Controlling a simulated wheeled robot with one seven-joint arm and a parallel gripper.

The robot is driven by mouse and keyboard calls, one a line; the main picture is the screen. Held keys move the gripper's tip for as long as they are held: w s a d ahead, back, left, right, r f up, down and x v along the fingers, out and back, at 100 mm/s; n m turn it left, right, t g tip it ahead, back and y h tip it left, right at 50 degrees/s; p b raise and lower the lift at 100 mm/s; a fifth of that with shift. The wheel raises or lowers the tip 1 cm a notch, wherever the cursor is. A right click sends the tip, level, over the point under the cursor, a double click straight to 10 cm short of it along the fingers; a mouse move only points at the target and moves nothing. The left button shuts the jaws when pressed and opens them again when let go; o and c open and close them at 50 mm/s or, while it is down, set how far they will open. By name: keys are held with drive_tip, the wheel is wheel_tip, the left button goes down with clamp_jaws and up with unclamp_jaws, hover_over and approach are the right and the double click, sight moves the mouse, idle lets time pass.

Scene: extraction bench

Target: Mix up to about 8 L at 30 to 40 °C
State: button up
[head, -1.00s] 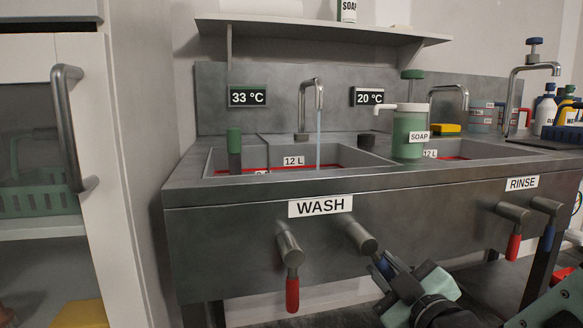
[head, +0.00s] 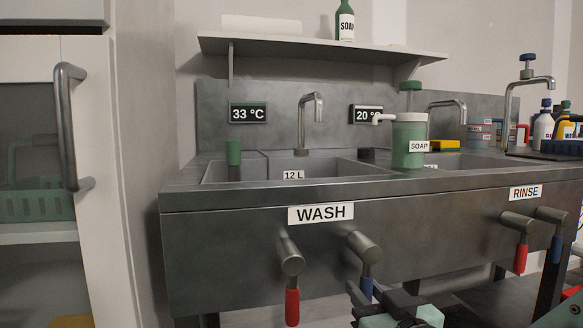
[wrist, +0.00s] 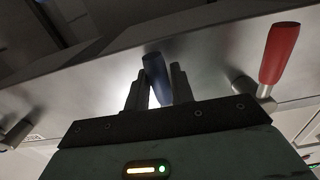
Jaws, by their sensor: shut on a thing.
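The wash basin (head: 222,171) has a "12 L" mark (head: 293,175) on its inner wall; its water surface is hidden from this low angle. The display (head: 248,113) above reads 33 °C. No stream shows under the wash tap (head: 312,106). The red wash lever (head: 292,306) hangs straight down. The blue wash lever (head: 367,287) also points down, and my gripper (wrist: 158,84) is shut on its blue handle (wrist: 156,72). The red lever (wrist: 280,52) stands to the right in the wrist view.
A green soap dispenser (head: 408,145) stands on the rim between the basins. The rinse side has a red lever (head: 521,258) and a blue lever (head: 549,238). A shelf (head: 320,48) bears a soap bottle (head: 345,22). A white cabinet (head: 125,190) stands close on the left.

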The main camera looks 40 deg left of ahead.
drive_tip(key=shift+s+a, duration=0.15)
drive_tip(key=shift+s, duration=0.05)
drive_tip(key=o, duration=0.9)
drive_tip(key=shift+o, duration=0.4)
drive_tip(key=shift+w, duration=0.1)
drive_tip(key=b+v, duration=0.1)
drive_tip(key=v, duration=0.7)
drive_tip(key=shift+b, duration=0.3)
